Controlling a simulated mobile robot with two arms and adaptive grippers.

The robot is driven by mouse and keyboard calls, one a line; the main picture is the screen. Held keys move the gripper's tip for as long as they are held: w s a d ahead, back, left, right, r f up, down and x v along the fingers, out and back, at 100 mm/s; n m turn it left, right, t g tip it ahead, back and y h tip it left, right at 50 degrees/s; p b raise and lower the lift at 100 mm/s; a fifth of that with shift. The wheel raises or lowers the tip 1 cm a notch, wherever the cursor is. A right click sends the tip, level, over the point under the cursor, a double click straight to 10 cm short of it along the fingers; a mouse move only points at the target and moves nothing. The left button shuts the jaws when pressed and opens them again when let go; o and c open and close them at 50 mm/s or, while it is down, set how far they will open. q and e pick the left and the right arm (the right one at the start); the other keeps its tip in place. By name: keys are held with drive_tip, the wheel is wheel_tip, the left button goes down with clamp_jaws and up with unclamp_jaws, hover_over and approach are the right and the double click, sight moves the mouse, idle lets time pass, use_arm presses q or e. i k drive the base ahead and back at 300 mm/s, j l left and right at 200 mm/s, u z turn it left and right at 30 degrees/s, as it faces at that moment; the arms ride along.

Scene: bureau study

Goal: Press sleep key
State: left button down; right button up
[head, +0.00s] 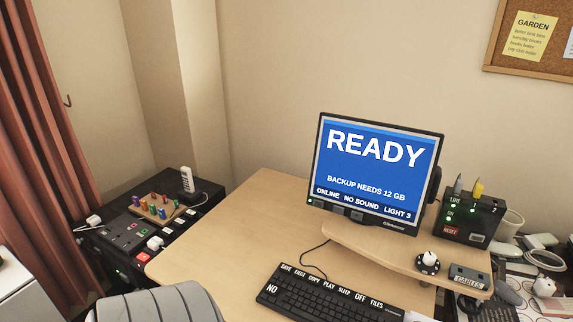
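The black keyboard (322,303) lies at the front of the wooden desk, cut off by the bottom edge of the head view. White labels run along its back edge, and the sleep label (344,291) sits between those for play and off. The individual key below that label is too small to make out clearly. The monitor (372,172) behind it is lit blue and reads READY, BACKUP NEEDS 12 GB, ONLINE, NO SOUND, LIGHT 3. Neither of my grippers is in view.
A grey chair back (165,303) stands at the desk's front left. A raised shelf (385,246) with a dial (427,262) and a cables box (468,278) lies right of the keyboard. A black box (468,219) stands behind. The desk's left part (235,240) is clear.

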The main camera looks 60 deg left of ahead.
sight(344, 292)
drive_tip(key=u, duration=1.4)
